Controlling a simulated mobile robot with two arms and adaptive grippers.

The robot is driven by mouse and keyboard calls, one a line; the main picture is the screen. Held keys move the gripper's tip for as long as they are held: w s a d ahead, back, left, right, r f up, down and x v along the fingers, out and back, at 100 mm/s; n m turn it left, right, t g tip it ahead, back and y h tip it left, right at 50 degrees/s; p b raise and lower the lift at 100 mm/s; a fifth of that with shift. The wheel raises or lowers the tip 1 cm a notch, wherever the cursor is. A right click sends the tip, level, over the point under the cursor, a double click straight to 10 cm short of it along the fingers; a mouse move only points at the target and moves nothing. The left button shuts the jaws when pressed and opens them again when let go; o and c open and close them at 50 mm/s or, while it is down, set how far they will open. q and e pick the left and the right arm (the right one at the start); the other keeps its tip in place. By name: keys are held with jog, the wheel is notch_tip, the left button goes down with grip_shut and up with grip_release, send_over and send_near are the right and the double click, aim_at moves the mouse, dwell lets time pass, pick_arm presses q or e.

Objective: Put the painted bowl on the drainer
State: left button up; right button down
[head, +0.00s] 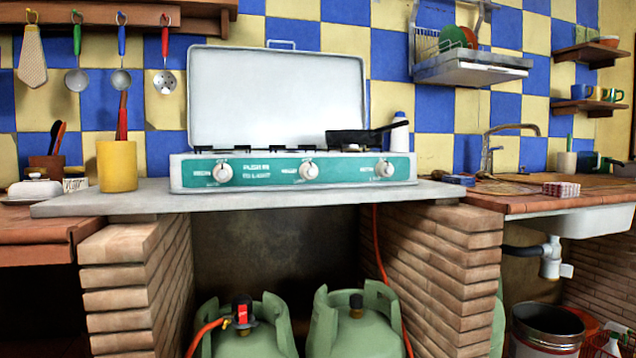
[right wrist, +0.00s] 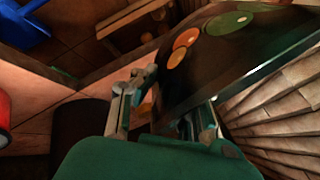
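The drainer (head: 472,68) is a metal rack on the tiled wall at the upper right of the head view. Green and orange round dishes (head: 455,38) stand in it. A small orange bowl (head: 605,40) sits on the upper wall shelf at the far right; I cannot tell whether it is the painted bowl. My left gripper is not in view.
A stove (head: 290,172) with a raised lid and a dark pan (head: 352,137) stands on the middle counter. Brick supports and gas cylinders (head: 355,330) are below. A sink with a tap (head: 487,150) is at right. The right wrist view shows a red object (right wrist: 4,118) at left.

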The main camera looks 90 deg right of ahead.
jog(key=s+a+r+n+g+y, duration=0.1)
jog(key=s+a+n, duration=0.3)
jog(key=s, duration=0.7)
jog(key=shift+s+a+n+g+y, duration=0.25)
jog(key=shift+a+n+g+y, duration=0.1)
jog(key=shift+n+g+y, duration=0.25)
